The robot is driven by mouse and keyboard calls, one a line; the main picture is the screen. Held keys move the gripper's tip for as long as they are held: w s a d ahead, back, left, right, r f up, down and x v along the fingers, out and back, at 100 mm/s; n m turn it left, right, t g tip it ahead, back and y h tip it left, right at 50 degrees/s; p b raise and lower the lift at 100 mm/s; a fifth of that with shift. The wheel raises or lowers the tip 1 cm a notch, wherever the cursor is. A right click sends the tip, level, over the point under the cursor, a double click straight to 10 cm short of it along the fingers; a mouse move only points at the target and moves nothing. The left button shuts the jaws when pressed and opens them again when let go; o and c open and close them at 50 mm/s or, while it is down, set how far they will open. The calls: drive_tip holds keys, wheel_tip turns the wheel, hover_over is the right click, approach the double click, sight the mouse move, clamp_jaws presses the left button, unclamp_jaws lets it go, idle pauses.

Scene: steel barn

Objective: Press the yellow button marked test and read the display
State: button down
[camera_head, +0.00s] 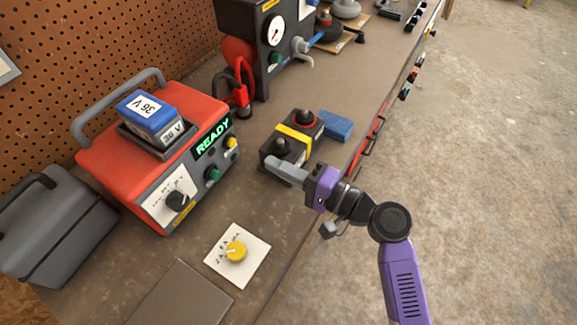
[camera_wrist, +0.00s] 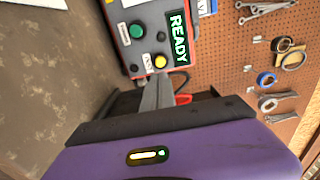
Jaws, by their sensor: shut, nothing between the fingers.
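The red charger (camera_head: 130,155) stands on the bench with its grey front panel facing right. Its display (camera_head: 213,138) shows READY in green letters, and it reads the same in the wrist view (camera_wrist: 178,38). The yellow button (camera_head: 232,142) is below the display, near the panel's right end; it also shows in the wrist view (camera_wrist: 160,61), with a small label beside it too small to read surely. A green button (camera_head: 212,174) is next to it. My gripper (camera_head: 272,163) is shut and empty, pointing toward the panel, its tips apart from the yellow button.
A black box with a yellow band (camera_head: 293,140) stands close by my fingers, with a blue block (camera_head: 337,127) behind it. A gauge unit (camera_head: 262,45) with red clamps stands farther back. Open floor lies right.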

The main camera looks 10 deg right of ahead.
sight(233, 144)
drive_tip(key=p+x, duration=0.1)
drive_tip(key=x, duration=0.6)
drive_tip(key=shift+w+a+r, duration=0.1)
drive_tip(key=shift+w+a, duration=0.05)
drive_tip(key=shift+w+a+p, duration=0.35)
drive_tip(key=shift+w+a, duration=0.1)
drive_tip(key=shift+a, duration=0.1)
